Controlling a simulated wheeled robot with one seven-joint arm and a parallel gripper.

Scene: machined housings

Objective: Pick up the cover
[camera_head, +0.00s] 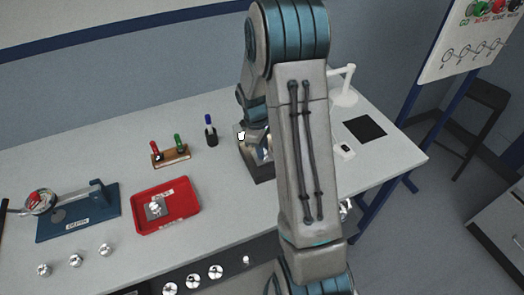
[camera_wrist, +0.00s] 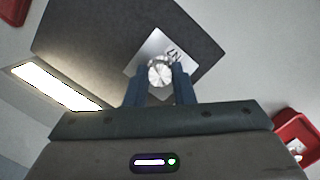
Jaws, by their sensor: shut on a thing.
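A round, shiny metal piece (camera_wrist: 160,72), which I take to be the cover, sits between my gripper's (camera_wrist: 160,82) two blue fingers in the wrist view. My gripper is shut on it. Behind it is a light square plate (camera_wrist: 146,54) with dark lettering, over a dark grey surface (camera_wrist: 95,38). I cannot tell whether plate and round piece are joined, or whether they touch the dark surface. In the head view my arm hides most of my gripper and the held piece, above a dark block (camera_head: 262,174) on the table.
A red tray (camera_head: 137,226) holding a metal part on a grey plate stands left of centre. A blue fixture (camera_head: 104,197) is farther left. A wooden rack (camera_head: 171,157) with red and green tools and a pen cup (camera_head: 211,139) stand behind. Several metal parts lie along the front.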

